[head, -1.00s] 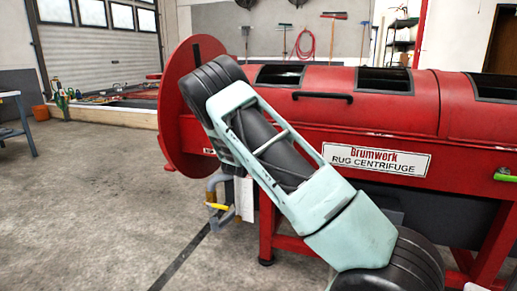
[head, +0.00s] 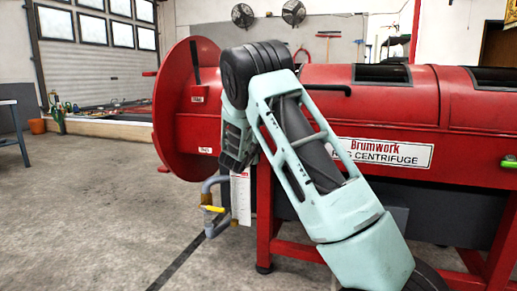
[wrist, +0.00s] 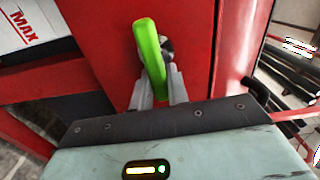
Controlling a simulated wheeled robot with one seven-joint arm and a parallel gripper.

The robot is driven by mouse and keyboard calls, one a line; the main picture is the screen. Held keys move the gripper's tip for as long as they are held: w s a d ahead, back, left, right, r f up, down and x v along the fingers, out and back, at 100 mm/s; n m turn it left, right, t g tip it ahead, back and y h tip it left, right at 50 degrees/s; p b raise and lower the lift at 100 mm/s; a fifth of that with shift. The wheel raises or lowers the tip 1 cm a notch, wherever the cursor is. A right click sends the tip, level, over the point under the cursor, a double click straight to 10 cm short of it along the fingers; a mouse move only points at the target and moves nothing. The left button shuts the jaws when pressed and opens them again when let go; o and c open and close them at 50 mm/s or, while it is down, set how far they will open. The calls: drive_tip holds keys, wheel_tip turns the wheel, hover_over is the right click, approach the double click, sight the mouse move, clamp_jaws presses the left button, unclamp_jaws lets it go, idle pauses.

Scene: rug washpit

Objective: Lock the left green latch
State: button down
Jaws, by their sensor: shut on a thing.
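The green latch (wrist: 150,45) is a bright green handle on the red body of the centrifuge, seen in the wrist view. It stands nearly upright and leans slightly, with a dark round pivot beside it. My gripper (wrist: 158,88) is shut on the lower part of the latch, with one grey finger on each side. In the head view my arm hides this latch and my gripper. Another green latch (head: 509,161) shows at the right edge of the head view, on the front of the red rug centrifuge (head: 460,140).
A yellow-handled valve on a grey pipe (head: 212,209) and a white tag (head: 241,198) hang below the drum's left end. Red legs (head: 265,220) stand under the machine. The floor at left is clear. A white label reading "MAX" (wrist: 28,28) is near the latch.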

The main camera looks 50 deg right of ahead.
drive_tip(key=shift+f+m+b, duration=0.1)
drive_tip(key=shift+m+b, duration=0.2)
drive_tip(key=shift+m, duration=0.2)
drive_tip(key=c, duration=1.4)
unclamp_jaws()
drive_tip(key=shift+o, duration=0.2)
drive_tip(key=p+v, duration=0.5)
drive_tip(key=v, duration=1.2)
drive_tip(key=shift+a, duration=0.2)
